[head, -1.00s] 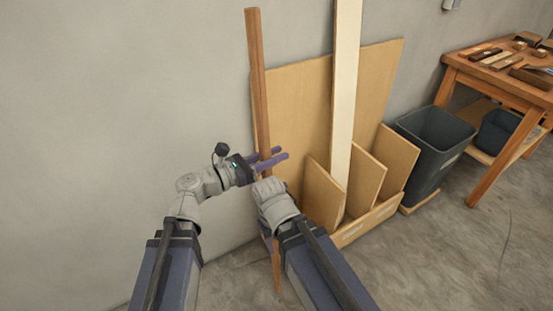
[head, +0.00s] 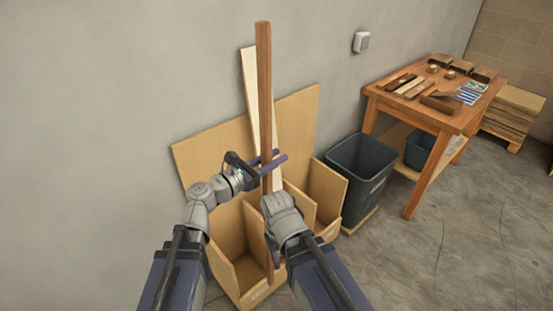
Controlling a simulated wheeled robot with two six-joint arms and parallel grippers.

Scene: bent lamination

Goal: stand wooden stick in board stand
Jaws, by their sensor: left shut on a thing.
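The wooden stick (head: 264,90) is long, brown and nearly upright in the head view. My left gripper (head: 268,164) is shut on it around mid-length. My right gripper (head: 276,254) is lower on the stick, mostly hidden behind its own wrist, so its jaws cannot be judged. The board stand (head: 229,241) is a plywood box with a tall back panel and upright dividers, behind and around the lower part of the stick. The stick's lower end shows near the stand's front; whether it is inside a compartment or in front cannot be told.
A pale board (head: 249,85) stands in the stand behind the stick, leaning left. A dark grey bin (head: 362,170) is right of the stand. A wooden workbench (head: 425,113) with blocks and tools stands further right. The floor (head: 460,240) at right is clear.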

